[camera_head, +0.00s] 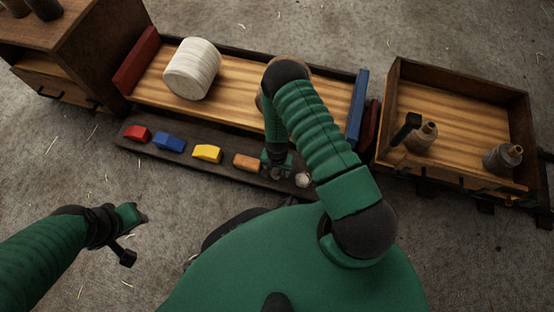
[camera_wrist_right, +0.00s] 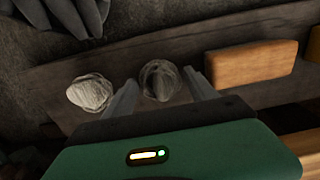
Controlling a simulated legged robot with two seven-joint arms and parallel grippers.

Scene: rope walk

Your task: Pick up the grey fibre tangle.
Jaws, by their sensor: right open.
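The grey fibre tangle (camera_wrist_right: 160,80) is a small, dark grey, roundish clump on the dark board. In the right wrist view it sits between the fingers of my right gripper (camera_wrist_right: 159,78), which is open; I cannot tell whether either finger touches it. A paler, whitish tangle (camera_wrist_right: 90,93) lies just outside the left finger in that view. In the head view my right gripper (camera_head: 279,168) is low over the board, and its hand hides most of the grey tangle. The pale tangle (camera_head: 303,180) shows to its right. My left gripper (camera_head: 132,214) is over the floor at left, its fingers unclear.
An orange block (camera_head: 247,162) lies close to the right gripper, with yellow (camera_head: 207,153), blue (camera_head: 169,142) and red (camera_head: 137,133) blocks further left. A wooden tray (camera_head: 240,90) behind holds a white coil (camera_head: 192,68). A wooden crate (camera_head: 470,85) with bottles stands right.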

